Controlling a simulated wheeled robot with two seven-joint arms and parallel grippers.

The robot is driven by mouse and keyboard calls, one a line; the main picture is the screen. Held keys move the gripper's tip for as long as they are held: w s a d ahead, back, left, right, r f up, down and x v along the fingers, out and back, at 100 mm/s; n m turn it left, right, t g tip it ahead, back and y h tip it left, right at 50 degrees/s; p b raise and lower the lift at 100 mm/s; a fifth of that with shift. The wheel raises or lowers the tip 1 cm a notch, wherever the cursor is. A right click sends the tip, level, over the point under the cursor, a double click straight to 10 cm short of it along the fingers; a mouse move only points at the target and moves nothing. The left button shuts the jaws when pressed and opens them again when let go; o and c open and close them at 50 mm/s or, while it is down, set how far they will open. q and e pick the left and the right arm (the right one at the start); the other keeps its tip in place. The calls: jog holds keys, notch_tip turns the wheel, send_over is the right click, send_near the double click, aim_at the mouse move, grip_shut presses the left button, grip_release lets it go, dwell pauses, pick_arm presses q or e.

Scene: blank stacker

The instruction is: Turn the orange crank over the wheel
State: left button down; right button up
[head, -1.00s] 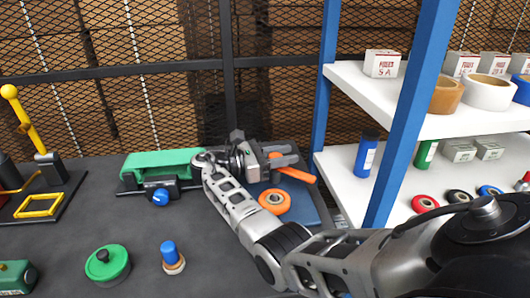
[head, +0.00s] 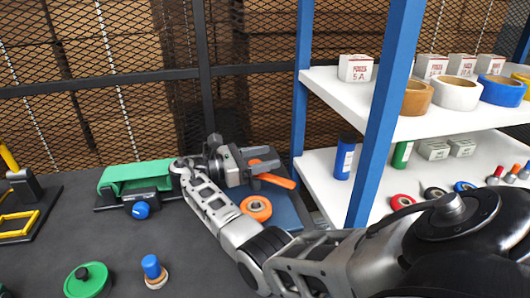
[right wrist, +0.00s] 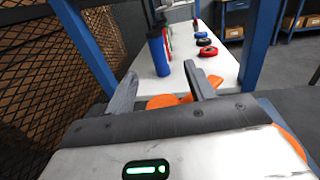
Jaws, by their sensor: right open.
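The orange crank (head: 277,181) stands at the back right of the dark bench, its arm reaching out to the right from beside my gripper. The orange wheel (head: 257,209) with a grey centre lies below it on a blue base. My right gripper (head: 264,158) is open over the crank, with its fingers pointing right. In the right wrist view, the crank's orange part (right wrist: 165,101) shows between and beyond the open fingers (right wrist: 160,88). Whether a finger touches it, I cannot tell. The gripper hides part of the crank. My left gripper is not in view.
A green-topped device with a blue knob (head: 141,210) stands left of my arm. A green round knob (head: 88,280) and a blue peg (head: 152,268) are at the front. A blue shelf post (head: 383,120) and white shelves stand close right; wire mesh is behind.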

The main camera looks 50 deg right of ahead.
jog(key=s+a+r+p, duration=0.2)
jog(key=s+a+r, duration=0.8)
jog(key=r, duration=0.1)
jog(key=shift+r, duration=0.4)
